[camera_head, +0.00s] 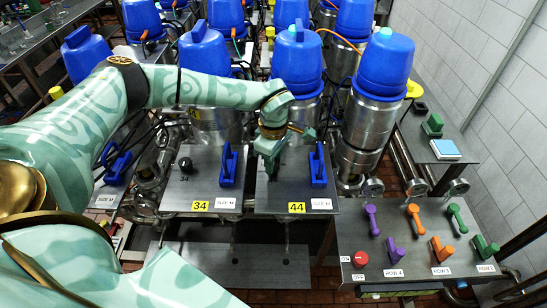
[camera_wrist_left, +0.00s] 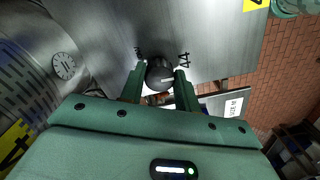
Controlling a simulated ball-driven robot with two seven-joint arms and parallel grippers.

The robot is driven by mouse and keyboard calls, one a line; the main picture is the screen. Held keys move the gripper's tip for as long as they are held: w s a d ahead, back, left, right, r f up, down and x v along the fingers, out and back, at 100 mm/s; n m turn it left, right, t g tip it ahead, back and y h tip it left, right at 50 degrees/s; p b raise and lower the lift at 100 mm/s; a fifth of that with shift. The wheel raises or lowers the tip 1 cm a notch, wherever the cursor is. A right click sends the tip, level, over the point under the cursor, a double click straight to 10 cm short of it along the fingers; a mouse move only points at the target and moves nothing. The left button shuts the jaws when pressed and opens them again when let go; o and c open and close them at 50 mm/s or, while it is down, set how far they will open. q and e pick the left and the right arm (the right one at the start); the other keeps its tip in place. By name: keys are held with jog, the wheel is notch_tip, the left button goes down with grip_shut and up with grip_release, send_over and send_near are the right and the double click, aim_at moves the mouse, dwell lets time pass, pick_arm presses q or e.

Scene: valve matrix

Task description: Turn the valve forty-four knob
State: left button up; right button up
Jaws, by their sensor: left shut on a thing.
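The valve forty-four knob is a small black round knob (camera_wrist_left: 160,76) with a pale pointer line, on a grey metal panel (camera_wrist_left: 205,30). Small printed marks, one reading 44, sit beside the knob. My right gripper is in neither view.
A blue handle (camera_head: 318,166) stands just right of the gripper. The panel labelled 34 (camera_head: 200,206) to the left has its own black knob (camera_head: 185,165) and blue handle (camera_head: 228,166). Blue-topped steel vessels (camera_head: 298,58) stand behind. A side panel (camera_head: 380,222) holds several coloured handles.

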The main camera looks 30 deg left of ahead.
pick_arm(q)
jog(key=shift+w+n, duration=0.1)
jog(key=shift+n, duration=0.2)
jog(key=shift+r, duration=0.1)
jog(key=o, duration=1)
